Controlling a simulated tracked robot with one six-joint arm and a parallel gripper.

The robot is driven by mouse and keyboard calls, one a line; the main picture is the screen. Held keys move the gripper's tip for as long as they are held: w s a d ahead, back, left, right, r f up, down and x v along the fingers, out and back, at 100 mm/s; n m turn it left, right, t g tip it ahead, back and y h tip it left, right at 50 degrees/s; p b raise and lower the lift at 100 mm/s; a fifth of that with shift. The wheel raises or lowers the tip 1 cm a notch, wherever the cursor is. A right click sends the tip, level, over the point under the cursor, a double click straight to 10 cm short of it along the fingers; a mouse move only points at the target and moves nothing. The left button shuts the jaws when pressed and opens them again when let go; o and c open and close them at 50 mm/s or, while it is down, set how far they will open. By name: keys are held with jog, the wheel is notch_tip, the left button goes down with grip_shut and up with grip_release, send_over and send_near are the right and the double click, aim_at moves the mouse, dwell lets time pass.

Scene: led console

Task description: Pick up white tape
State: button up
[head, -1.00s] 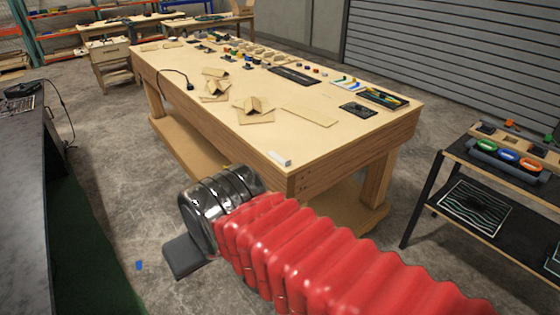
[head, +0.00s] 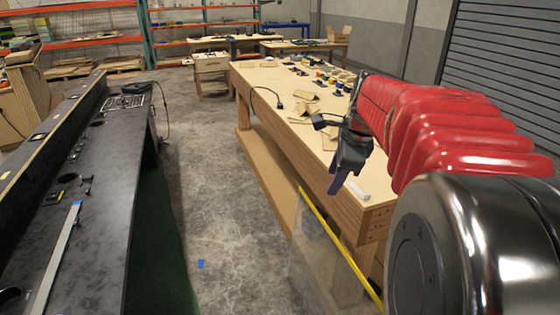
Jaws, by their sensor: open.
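I cannot make out a white tape for certain in the head view. A small white block-like item (head: 364,196) lies at the near corner of the wooden workbench (head: 345,205); it is too small to tell what it is. My gripper (head: 338,184) is dark and hangs at the end of my red arm, pointing down in front of the bench's near part. It looks open, and I see nothing between its fingers. My arm hides the right part of the bench top.
A long black counter (head: 95,190) runs along the left. Grey floor lies between it and the bench, with a small blue patch (head: 200,264). A clear panel with a yellow edge (head: 340,250) stands before the bench. A black plug with cable (head: 280,104) rests on the bench.

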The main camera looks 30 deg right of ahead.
jog(key=d+f+m, duration=0.3)
jog(key=d+m, duration=0.9)
jog(key=d, duration=0.7)
jog(key=shift+w+f, duration=0.15)
send_over(368, 195)
jog(key=s, duration=0.3)
jog(key=shift+w+a+f, duration=0.1)
jog(key=shift+w+f, duration=0.05)
jog(key=shift+f, duration=1.8)
jog(key=shift+w+a+f, duration=0.1)
jog(key=shift+f, duration=1.8)
jog(key=shift+f, duration=0.15)
jog(key=shift+x, duration=2.5)
jog(key=shift+c, duration=0.5)
